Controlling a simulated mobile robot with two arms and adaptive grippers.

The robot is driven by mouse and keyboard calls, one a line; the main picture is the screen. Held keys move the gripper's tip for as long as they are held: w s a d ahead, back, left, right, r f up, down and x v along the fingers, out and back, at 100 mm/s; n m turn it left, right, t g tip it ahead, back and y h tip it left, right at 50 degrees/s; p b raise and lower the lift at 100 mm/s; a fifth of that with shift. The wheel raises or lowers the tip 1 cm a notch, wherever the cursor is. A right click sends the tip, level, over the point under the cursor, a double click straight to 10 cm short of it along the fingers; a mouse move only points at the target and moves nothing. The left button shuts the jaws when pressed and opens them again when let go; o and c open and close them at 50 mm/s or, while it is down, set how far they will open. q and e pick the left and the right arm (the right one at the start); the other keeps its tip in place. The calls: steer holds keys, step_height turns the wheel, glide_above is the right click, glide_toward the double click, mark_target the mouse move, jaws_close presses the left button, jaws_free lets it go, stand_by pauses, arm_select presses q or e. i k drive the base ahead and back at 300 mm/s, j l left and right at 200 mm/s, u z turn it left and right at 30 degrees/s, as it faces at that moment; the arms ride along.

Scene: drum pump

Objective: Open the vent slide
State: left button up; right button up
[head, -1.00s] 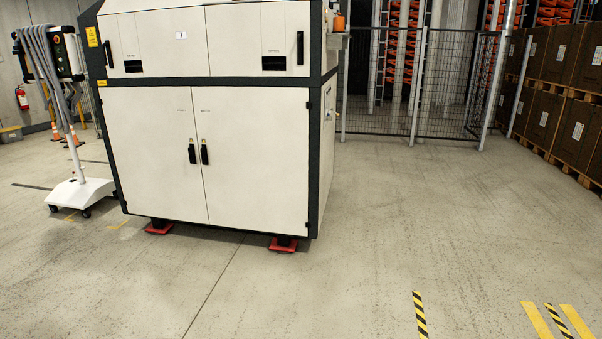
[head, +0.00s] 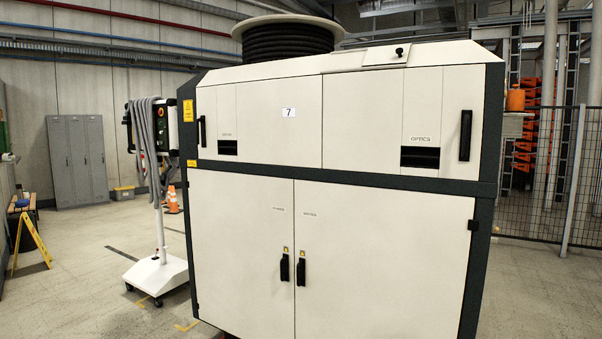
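A large white machine cabinet (head: 386,248) with dark edges and a label "7" stands in front of me. A pale plate (head: 380,57) with a small black knob (head: 399,52) lies on its sloped top edge; this may be the vent slide, but I cannot tell for sure. Two dark recessed slots, the left slot (head: 228,147) and the right slot (head: 420,157), sit in the upper front. The right one is labelled "OPTICS". Neither of my grippers is in view.
A cable reel (head: 288,38) shows behind the cabinet's top. A mesh fence (head: 540,195) is on the right. Floor (head: 85,285) is clear at left.

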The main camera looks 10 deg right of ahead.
mark_target(386, 55)
steer(key=i+j+z, duration=0.25)
steer(key=i, duration=0.3)
steer(key=i+j+z, duration=0.25)
steer(key=i, duration=0.3)
steer(key=i+j+z, duration=0.25)
steer(key=i, duration=0.3)
steer(key=j, duration=0.1)
